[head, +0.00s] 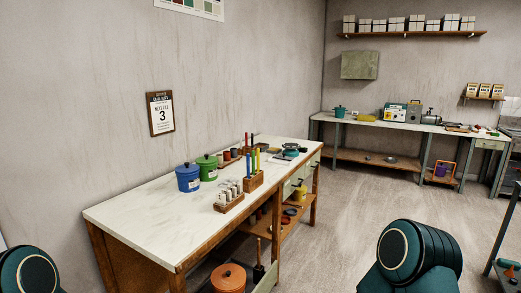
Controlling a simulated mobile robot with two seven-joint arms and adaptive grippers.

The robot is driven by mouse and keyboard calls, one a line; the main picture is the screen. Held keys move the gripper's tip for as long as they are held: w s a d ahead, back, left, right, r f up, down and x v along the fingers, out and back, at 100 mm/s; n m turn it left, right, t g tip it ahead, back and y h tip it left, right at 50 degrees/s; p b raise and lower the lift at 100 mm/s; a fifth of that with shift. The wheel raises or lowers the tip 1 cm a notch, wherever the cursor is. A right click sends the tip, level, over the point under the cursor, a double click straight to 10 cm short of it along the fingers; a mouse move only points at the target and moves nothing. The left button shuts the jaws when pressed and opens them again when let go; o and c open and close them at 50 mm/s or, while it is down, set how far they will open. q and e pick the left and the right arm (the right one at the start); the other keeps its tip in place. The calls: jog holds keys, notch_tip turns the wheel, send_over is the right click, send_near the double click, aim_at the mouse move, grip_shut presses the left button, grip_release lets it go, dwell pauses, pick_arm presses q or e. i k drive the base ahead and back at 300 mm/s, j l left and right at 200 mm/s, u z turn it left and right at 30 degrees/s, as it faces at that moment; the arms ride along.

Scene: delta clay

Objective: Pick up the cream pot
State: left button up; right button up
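I cannot make out a cream pot in the head view. A blue pot (188,178) with a lid and handles stands on the white-topped bench (140,212). A green pot (207,168) stands just behind it to the right. An orange-brown lidded pot (228,278) shows low down under the near end of the bench. A small teal pot (340,112) stands on the far bench. Only rounded dark teal parts of my arms show at the lower left and lower right. Neither gripper is in view.
Wooden racks hold pale cylinders (229,193) and coloured upright rods (252,165) on the near bench. A far bench (385,122) carries several machines along the back wall. Grey floor (350,200) lies open right of the near bench. A dark stand edges in at the right.

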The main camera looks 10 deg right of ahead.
aim_at(219, 160)
jog(key=i+l, duration=0.2)
jog(key=l, duration=0.15)
jog(key=i+l, duration=0.2)
jog(key=l, duration=0.15)
jog(key=i+l, duration=0.15)
jog(key=l, duration=0.15)
jog(key=i+l, duration=0.2)
jog(key=l, duration=0.15)
